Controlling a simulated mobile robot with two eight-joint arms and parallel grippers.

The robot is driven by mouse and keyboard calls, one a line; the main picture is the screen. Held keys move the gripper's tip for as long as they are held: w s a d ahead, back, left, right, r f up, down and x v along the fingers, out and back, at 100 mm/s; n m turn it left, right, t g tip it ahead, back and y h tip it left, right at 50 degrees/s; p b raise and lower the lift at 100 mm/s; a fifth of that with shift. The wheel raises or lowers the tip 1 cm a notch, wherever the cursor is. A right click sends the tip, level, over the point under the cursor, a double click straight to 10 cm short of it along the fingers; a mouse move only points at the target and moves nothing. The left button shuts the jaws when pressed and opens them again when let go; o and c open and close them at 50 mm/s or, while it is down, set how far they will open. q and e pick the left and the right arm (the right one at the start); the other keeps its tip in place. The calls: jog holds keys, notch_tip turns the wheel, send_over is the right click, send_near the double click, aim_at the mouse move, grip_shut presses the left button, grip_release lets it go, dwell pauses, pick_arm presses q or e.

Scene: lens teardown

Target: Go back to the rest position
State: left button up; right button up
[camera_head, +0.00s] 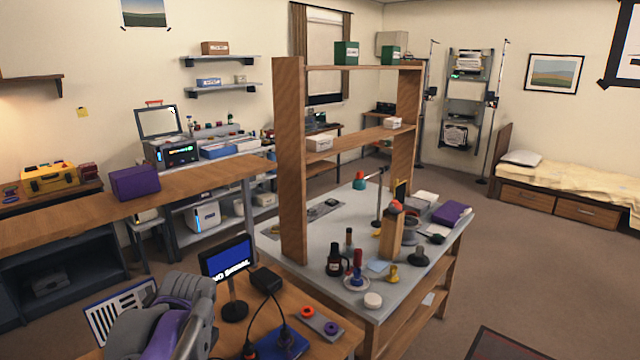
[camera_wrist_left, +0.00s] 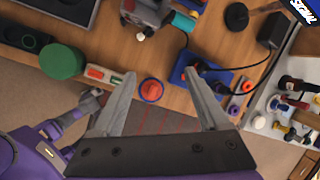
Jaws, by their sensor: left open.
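My left gripper (camera_wrist_left: 160,76) shows in its wrist view with its two fingers spread apart and nothing between them. It is over the wooden desk near its front edge; its height above the desk is hard to judge. Beyond the fingers is a round red button with a blue base (camera_wrist_left: 151,89). In the head view a grey and purple part of my own body fills the bottom left, and no fingertips show there.
On the desk (camera_head: 318,346) stand a small monitor reading NO SIGNAL (camera_head: 228,258), a black box (camera_head: 266,280) and a blue device with cables (camera_head: 280,343). A grey workbench (camera_head: 330,290) with a wooden shelf frame (camera_head: 290,160) and several small tools stands beyond. Carpet floor (camera_head: 540,260) is open at right.

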pick_arm(q)
jog(key=s+d+f+n+h, duration=0.1)
jog(key=s+d+f+n, duration=0.1)
jog(key=s+n, duration=0.4)
jog(key=s+d+f+n+t+p, duration=0.1)
jog(key=s+d+f+n, duration=0.2)
jog(key=s+f+n, duration=0.2)
jog(key=s+d+f+n+h+p, duration=0.1)
jog(key=s+f+n, duration=0.3)
jog(key=s+n, duration=0.5)
jog(key=shift+s+d+f+t+h, duration=0.15)
jog(key=shift+s+d+t+h, duration=0.2)
jog(key=shift+d, duration=0.55)
jog(key=shift+a, duration=0.15)
